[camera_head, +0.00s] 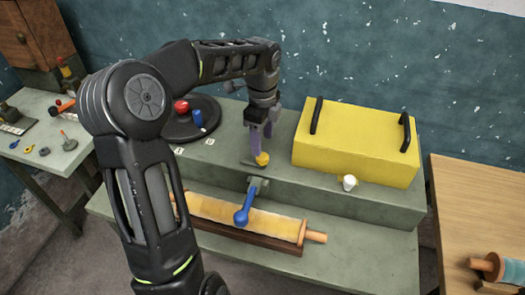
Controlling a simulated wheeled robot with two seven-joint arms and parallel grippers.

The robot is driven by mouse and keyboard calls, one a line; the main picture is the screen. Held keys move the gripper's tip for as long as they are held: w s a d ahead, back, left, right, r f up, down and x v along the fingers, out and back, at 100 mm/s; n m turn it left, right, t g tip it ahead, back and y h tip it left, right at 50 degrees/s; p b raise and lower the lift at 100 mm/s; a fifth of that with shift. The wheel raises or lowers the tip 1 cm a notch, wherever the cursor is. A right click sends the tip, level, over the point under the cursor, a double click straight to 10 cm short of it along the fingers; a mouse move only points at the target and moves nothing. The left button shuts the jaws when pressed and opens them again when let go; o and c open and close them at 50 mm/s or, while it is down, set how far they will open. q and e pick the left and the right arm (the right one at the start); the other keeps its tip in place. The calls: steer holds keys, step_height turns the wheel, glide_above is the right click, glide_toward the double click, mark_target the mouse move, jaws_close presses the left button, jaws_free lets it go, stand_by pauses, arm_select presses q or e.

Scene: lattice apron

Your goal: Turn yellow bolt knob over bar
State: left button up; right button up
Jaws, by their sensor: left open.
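The yellow bolt knob (262,159) is a small rounded yellow piece on a dark mount on the raised green-grey ledge, near the middle of the picture. My left gripper (260,148) points down over it, its purple-grey fingers close above or around the knob. The fingers are open, and I cannot tell whether they touch it. Below the knob, a blue lever (245,206) with a round end hangs from a grey mount on the ledge's front face. I cannot make out which part is the bar. My right gripper is not in view.
A yellow box (355,140) with two black handles stands right of the gripper. A white knob (349,182) sits before it. A roller with yellowish sheet (255,222) lies below. A dark round tray (178,127) with red and blue knobs is left. A wooden table (470,205) stands right.

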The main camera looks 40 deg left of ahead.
mark_target(262, 156)
arm_select(q)
step_height(262, 156, down, 6)
steer(key=shift+r+p, duration=0.15)
steer(key=shift+p, duration=0.2)
steer(key=shift+c, duration=0.6)
jaws_close()
